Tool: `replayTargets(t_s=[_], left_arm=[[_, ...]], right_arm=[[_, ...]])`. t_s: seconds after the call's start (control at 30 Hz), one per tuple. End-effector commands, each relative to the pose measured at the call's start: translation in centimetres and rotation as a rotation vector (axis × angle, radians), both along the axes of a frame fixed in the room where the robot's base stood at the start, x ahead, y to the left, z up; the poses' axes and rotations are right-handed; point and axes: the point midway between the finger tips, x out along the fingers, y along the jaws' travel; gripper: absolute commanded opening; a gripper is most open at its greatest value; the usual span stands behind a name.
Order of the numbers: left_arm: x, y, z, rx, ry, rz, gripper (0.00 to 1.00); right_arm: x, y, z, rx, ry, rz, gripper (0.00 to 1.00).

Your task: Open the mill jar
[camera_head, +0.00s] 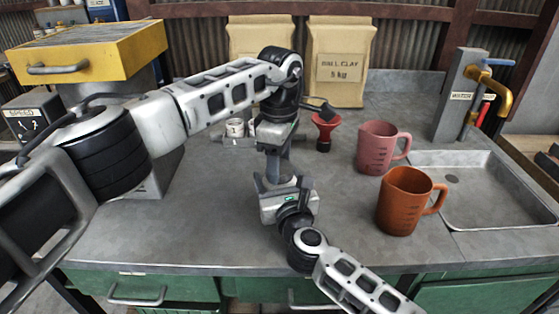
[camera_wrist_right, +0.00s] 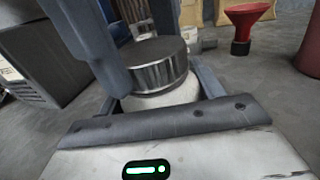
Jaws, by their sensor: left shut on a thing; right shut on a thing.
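The mill jar shows in the right wrist view as a pale body (camera_wrist_right: 165,96) with a round dark metal lid (camera_wrist_right: 155,66). In the camera_head view the jar is mostly hidden by my grippers. My right gripper (camera_head: 285,181) comes from the bottom right and is shut on the jar's body, low over the bench. My left gripper (camera_head: 278,158) comes down from above, directly over the right one. It is shut, and its blue-grey fingers reach down at the lid in the right wrist view. The lid appears seated on the body.
A red funnel (camera_head: 325,130), a pink jug (camera_head: 377,148) and an orange jug (camera_head: 403,201) stand to the right, before the sink (camera_head: 490,219). White cups (camera_head: 235,127) and clay bags (camera_head: 340,62) are behind. A yellow-topped machine (camera_head: 90,58) stands left. The bench's front left is clear.

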Motion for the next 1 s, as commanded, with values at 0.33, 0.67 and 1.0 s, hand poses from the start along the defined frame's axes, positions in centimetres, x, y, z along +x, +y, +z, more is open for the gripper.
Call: replayTargets(t_s=[0.33, 0.67, 1.0], left_arm=[[-0.01, 0.03, 0.12, 0.0, 0.0, 0.909, 0.24], [-0.02, 0.0, 0.15, 0.0, 0.001, 1.773, 0.24], [-0.02, -0.02, 0.19, 0.001, -0.001, 2.665, 0.24]], right_arm=[[0.01, -0.06, -0.13, -0.001, 0.003, -0.002, 0.03], [0.01, -0.07, -0.13, -0.001, 0.003, -0.002, 0.03], [0.01, -0.08, -0.14, -0.001, 0.003, -0.002, 0.03]])
